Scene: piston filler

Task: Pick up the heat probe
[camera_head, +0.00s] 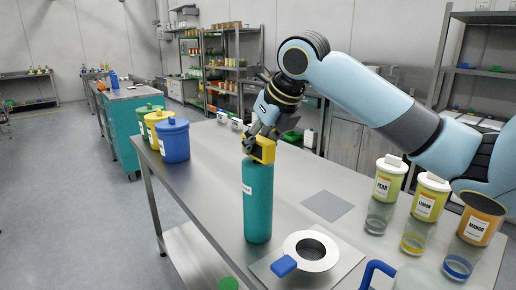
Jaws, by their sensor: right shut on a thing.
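The heat probe (262,149) appears to be the yellow block-shaped piece at the top of a tall teal cylinder (258,205) with a white label. The cylinder stands upright on the steel table. My right gripper (262,136) comes down from above and is shut on the yellow piece. Its dark fingers cover part of the yellow piece. I cannot tell whether the yellow piece is joined to the cylinder or only sits in it. My left gripper is not in view.
A round white-rimmed opening (331,252) with a blue block (284,265) lies in front. Labelled jars, including a pear jar (389,178), line the right side. Blue (173,142), yellow and green lidded tubs stand at left. The middle table (215,170) is mostly clear.

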